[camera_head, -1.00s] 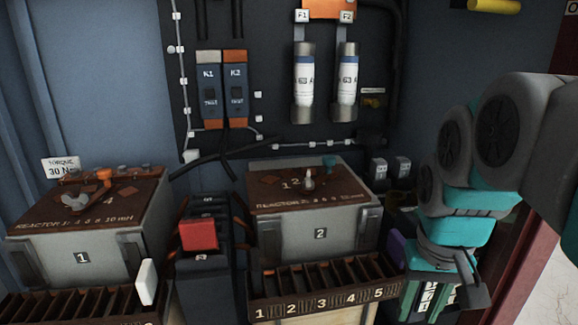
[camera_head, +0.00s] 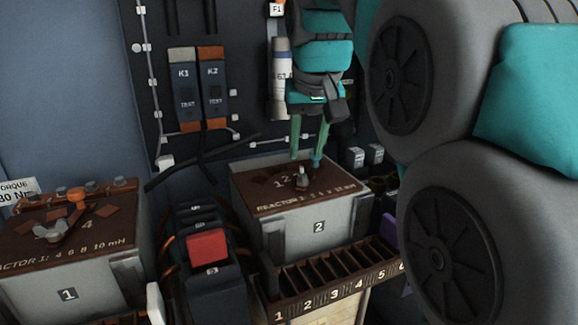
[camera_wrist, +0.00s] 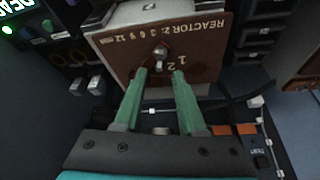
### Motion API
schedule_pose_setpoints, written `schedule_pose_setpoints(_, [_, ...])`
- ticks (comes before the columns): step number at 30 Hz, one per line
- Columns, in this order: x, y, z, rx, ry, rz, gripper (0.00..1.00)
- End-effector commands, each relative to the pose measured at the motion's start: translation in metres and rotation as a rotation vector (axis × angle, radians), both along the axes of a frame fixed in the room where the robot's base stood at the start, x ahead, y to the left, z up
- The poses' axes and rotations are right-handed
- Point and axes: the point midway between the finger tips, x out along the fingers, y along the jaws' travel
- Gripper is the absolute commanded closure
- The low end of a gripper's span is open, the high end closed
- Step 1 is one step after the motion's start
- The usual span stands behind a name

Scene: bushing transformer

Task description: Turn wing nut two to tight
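Box 2 (camera_head: 290,245), labelled REACTOR 2, has a brown top with numbers and a small metallic wing nut (camera_head: 302,178) standing near the middle. The wing nut also shows in the wrist view (camera_wrist: 161,50), just beyond the fingertips. My gripper (camera_head: 307,158) points down over this top, its green fingers apart with nothing between them. In the wrist view my gripper (camera_wrist: 160,77) has one fingertip to each side of the nut's line, short of it. I cannot tell the exact height gap.
Box 1 (camera_head: 68,294) stands at the left with an orange pointer and a metallic wing nut on top. A block with a red cover (camera_head: 207,245) stands between the boxes. A numbered slotted rack (camera_head: 335,300) lies in front. Breakers and cylindrical fuses are on the back panel.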

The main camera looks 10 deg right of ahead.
Motion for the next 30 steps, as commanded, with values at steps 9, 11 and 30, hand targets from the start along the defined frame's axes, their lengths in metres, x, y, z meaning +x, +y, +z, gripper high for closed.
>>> schedule_pose_setpoints(9, [0.015, -0.001, -0.04, 0.0, 0.005, 0.0, 0.6])
schedule_pose_setpoints(11, [0.017, -0.001, -0.045, 0.0, 0.005, 0.0, 0.6])
schedule_pose_setpoints(30, [0.022, -0.002, -0.056, 0.0, 0.001, 0.0, 0.79])
